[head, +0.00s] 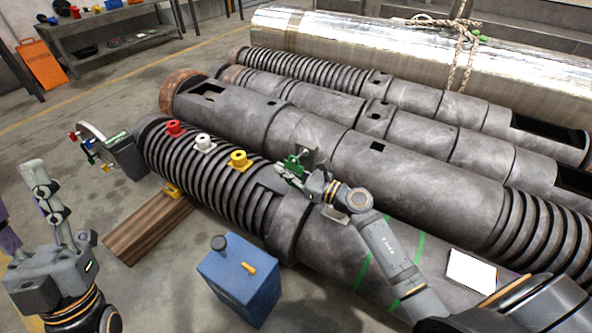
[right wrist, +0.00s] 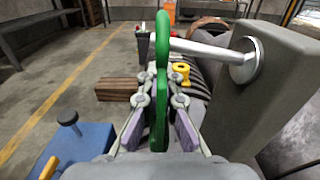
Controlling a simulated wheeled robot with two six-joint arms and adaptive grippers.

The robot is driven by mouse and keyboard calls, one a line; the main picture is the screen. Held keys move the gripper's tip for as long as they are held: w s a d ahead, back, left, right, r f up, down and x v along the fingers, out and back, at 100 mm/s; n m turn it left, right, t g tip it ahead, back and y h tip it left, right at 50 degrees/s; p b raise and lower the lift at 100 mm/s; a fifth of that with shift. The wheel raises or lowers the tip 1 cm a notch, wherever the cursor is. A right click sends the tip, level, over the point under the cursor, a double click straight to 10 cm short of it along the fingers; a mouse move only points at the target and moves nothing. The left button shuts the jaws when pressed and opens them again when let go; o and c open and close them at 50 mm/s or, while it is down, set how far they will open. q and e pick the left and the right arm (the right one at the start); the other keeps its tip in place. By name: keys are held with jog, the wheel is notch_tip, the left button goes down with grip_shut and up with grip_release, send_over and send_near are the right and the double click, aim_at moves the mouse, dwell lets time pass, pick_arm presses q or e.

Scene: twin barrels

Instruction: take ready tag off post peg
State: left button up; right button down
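The green ready tag (head: 294,163) is at the grey post (head: 305,155) on the near barrel. In the right wrist view the tag (right wrist: 161,85) stands upright, its upper loop at the pale metal peg (right wrist: 205,49) that sticks out from the post (right wrist: 270,85). The loop appears to be around the peg. My right gripper (right wrist: 161,100) has a finger on each side of the tag's lower part and appears shut on it. In the head view my right gripper (head: 292,172) is beside the post. My left gripper (head: 42,190) is raised at the left, away from the barrels; its fingers overlap.
Red (head: 174,129), white (head: 204,143) and yellow (head: 239,160) fittings sit on the near barrel (head: 215,185). A blue box (head: 238,280) with a black knob stands on the floor in front. A wood block (head: 150,228) lies left of it. Floor between my left arm and the box is clear.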

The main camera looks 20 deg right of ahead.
jog(key=s+a+p, duration=0.3)
jog(key=s+a, duration=0.2)
jog(key=a, duration=0.2)
jog(key=shift+s+a+r+p, duration=0.15)
jog(key=shift+s+r+p, duration=0.15)
jog(key=shift+s+p, duration=0.1)
dwell(0.5)
